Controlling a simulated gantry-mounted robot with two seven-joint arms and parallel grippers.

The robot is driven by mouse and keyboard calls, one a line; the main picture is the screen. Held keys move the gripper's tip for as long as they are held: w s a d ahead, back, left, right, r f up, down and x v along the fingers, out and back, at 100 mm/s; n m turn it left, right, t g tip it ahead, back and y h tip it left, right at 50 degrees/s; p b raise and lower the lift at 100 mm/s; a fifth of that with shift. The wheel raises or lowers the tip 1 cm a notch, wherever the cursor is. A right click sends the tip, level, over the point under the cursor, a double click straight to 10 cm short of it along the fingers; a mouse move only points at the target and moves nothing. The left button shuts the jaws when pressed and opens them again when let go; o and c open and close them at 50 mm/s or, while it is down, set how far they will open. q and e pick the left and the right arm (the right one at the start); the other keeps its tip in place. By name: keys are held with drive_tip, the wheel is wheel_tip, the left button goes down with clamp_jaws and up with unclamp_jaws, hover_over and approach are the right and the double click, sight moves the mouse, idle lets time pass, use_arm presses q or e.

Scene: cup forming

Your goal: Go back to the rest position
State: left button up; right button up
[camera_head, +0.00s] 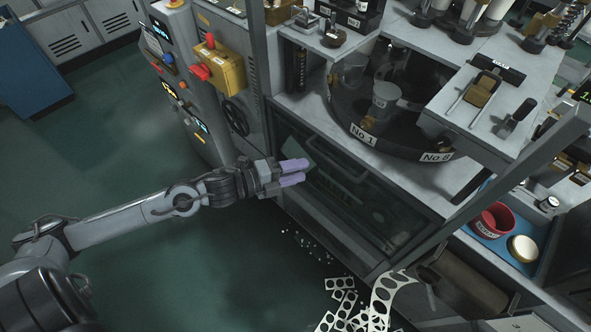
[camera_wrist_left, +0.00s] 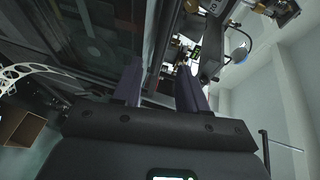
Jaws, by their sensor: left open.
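My left gripper (camera_head: 292,173) with two purple fingertips is open in the head view, in front of the machine's dark glass lower door (camera_head: 352,190). Nothing shows between its fingers. In the left wrist view the two purple fingers of my left gripper (camera_wrist_left: 160,88) stand apart with a gap between them. I cannot tell from the pictures whether the fingertips touch the door. My right gripper is in neither view.
A control column with a yellow box (camera_head: 226,72) and handwheel stands left of the door. A rotary station (camera_head: 370,115) sits above it. Punched strip scrap (camera_head: 350,305) covers the floor below. Green floor is clear at left.

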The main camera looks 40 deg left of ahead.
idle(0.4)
use_arm(q)
drive_tip(key=s+d+f+n+y, duration=0.3)
drive_tip(key=s+d+f+n, duration=0.35)
drive_tip(key=n, duration=0.25)
drive_tip(key=s+a+f+n+g+y, duration=0.1)
drive_tip(key=s+f+n+g+y, duration=0.4)
drive_tip(key=s+n+g, duration=0.8)
wheel_tip(320, 180, up, 29)
drive_tip(key=s+m+t+p, duration=0.1)
drive_tip(key=t+p, duration=0.1)
drive_tip(key=p, duration=2.8)
drive_tip(key=shift+s+r+t+h, duration=0.2)
drive_tip(key=shift+s+t+h, duration=0.1)
drive_tip(key=shift+h, duration=0.1)
